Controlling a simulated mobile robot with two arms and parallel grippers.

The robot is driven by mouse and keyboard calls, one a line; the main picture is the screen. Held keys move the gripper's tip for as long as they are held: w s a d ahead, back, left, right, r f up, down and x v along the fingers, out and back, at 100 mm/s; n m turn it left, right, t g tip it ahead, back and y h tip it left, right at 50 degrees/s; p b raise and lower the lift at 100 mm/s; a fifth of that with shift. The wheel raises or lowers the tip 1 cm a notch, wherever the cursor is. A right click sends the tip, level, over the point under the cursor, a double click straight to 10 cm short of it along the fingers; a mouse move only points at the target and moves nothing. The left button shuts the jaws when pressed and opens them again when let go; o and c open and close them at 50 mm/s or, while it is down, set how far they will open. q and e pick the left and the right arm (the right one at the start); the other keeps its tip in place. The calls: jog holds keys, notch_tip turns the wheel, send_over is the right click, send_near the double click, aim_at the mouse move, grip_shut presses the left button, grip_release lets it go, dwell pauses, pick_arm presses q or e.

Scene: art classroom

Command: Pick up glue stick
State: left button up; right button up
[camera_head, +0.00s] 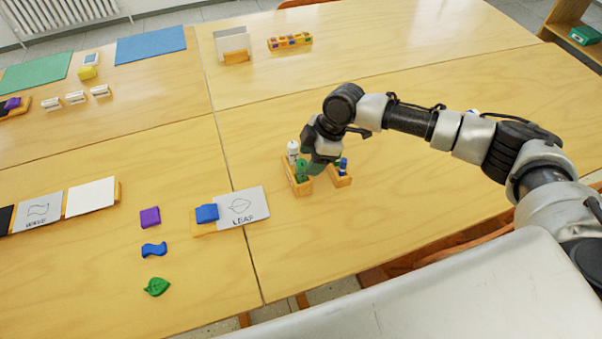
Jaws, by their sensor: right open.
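A white upright stick (293,150), which may be the glue stick, stands at the back of a small wooden holder (301,189). A blue-capped stick (343,165) stands in a second wooden holder (341,181) just to the right; I cannot tell for sure which one is glue. My right gripper (316,168) points down over the two holders, close to both sticks. It is open, with no object visibly held. The hand hides part of the holders and the near side of the sticks. My left gripper is out of view.
A LEAF card (243,207) with a blue block (206,213) lies to the left. A purple block (150,217), a blue wave (153,250) and a green leaf (157,287) lie further left. A wooden rack (290,42) stands at the back. The table right of the holders is clear.

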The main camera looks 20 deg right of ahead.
aim_at(302, 170)
jog(key=p+x, duration=0.1)
jog(key=x, duration=0.3)
jog(key=shift+a+f, duration=0.15)
jog(key=shift+a, duration=0.1)
jog(key=shift+w+a+f, duration=0.1)
jog(key=shift+f, duration=0.15)
jog(key=c, duration=0.3)
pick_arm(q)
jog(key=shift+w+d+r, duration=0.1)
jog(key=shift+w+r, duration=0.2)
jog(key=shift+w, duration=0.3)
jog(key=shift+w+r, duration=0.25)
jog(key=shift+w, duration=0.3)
pick_arm(e)
jog(key=c, duration=0.7)
